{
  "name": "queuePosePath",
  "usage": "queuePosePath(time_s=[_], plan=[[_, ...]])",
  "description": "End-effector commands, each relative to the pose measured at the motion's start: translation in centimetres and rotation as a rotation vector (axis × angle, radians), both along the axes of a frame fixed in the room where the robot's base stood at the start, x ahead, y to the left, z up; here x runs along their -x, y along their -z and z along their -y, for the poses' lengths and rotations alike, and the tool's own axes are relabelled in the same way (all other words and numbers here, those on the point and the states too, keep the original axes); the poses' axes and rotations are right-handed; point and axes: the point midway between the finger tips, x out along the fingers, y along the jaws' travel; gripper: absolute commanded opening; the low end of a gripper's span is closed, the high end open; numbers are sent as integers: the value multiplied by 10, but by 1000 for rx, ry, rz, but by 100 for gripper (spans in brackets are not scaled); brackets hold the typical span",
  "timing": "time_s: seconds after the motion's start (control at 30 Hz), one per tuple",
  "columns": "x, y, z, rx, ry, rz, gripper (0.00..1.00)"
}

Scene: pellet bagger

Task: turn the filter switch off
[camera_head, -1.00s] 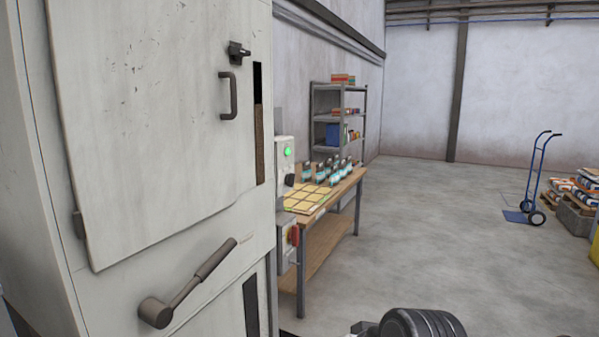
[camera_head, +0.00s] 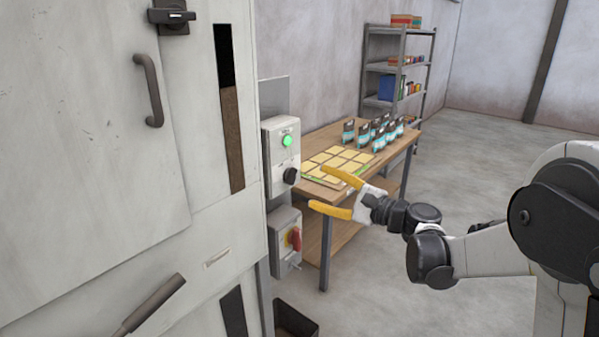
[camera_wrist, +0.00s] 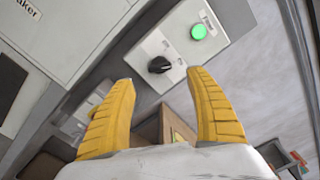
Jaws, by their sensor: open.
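A grey control box (camera_head: 270,165) is fixed at the right side of the tall machine. It carries a lit green lamp (camera_head: 287,141) at the top and a black rotary switch (camera_head: 290,176) below it. In the wrist view the black knob (camera_wrist: 159,65) and the green lamp (camera_wrist: 199,32) show ahead of my fingers; the small labels are unreadable. My gripper (camera_head: 328,190) has yellow fingers spread apart, empty, a little to the right of the knob and not touching it. In the wrist view my gripper (camera_wrist: 160,105) frames the knob between its fingers.
Below is another box with a red and yellow switch (camera_head: 294,239). A wooden table (camera_head: 335,214) with yellow cards and several pouches stands behind my gripper. The machine cabinet (camera_head: 90,120) with its handle (camera_head: 150,90) fills the left. A dark bin (camera_head: 296,322) is on the floor.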

Motion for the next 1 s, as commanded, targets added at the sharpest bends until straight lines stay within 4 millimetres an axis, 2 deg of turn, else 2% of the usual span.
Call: queuePosePath(time_s=[0.2, 0.4, 0.6, 0.87, 1.0], plan=[[-26, 3, -36, 2, -3, 1, 65], [-47, 2, -62, 3, -2, 0, 65], [-56, 1, -73, 4, 1, 1, 65], [-57, 0, -73, 4, 1, 1, 65], [-57, 0, -73, 4, 1, 1, 23]])
